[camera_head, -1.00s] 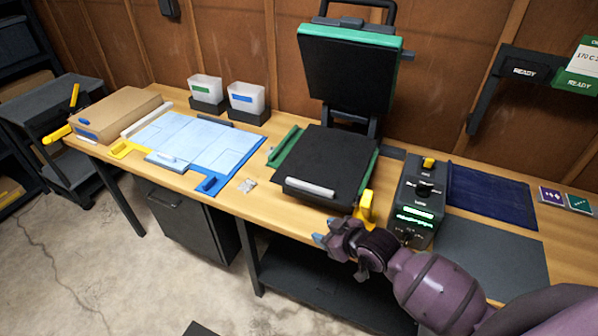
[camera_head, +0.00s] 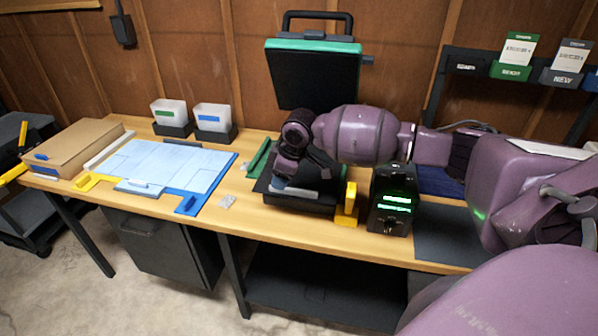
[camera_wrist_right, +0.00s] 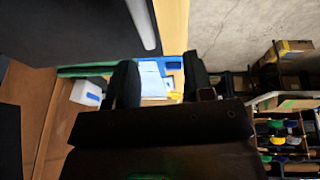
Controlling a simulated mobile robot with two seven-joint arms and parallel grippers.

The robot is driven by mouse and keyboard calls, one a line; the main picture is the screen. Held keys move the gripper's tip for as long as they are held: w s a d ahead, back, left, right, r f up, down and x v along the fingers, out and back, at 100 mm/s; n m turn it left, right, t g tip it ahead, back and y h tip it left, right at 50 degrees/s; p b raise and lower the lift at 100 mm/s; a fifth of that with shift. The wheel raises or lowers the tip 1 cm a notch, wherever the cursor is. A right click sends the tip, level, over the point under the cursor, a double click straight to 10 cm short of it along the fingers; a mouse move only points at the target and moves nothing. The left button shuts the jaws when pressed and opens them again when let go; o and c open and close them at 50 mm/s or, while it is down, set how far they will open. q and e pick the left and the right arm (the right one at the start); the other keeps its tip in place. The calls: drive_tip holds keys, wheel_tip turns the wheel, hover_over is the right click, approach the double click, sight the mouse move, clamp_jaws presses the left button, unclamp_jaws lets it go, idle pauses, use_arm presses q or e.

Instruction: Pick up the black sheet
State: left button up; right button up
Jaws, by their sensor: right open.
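The black sheet (camera_head: 263,184) lies flat on the bed of the press, with a light grey bar (camera_head: 295,192) along its front edge. My right arm hides most of it in the head view. My right gripper (camera_head: 284,170) is above the sheet, near its front left part; contact cannot be told. In the right wrist view the gripper (camera_wrist_right: 160,85) has its two dark fingers apart with nothing between them. A dark surface (camera_wrist_right: 75,30) with the light bar (camera_wrist_right: 146,25) fills the upper left there. My left gripper is not in view.
The raised press lid (camera_head: 313,75) stands behind my arm. A yellow handle (camera_head: 348,203) and a black control box (camera_head: 392,200) are right of the bed. A blue-white board (camera_head: 165,165), a cardboard box (camera_head: 75,150) and two white bins (camera_head: 212,118) are to the left.

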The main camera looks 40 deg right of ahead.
sight(293, 189)
drive_tip(key=s+d+r+g, duration=0.1)
drive_tip(key=d+r+g, duration=0.1)
drive_tip(key=d+r, duration=0.3)
drive_tip(key=shift+h, duration=0.4)
drive_tip(key=f, duration=0.3)
drive_tip(key=a+f, duration=0.1)
drive_tip(key=f, duration=0.6)
drive_tip(key=shift+w+a+f, duration=0.35)
drive_tip(key=shift+w, duration=0.05)
clamp_jaws()
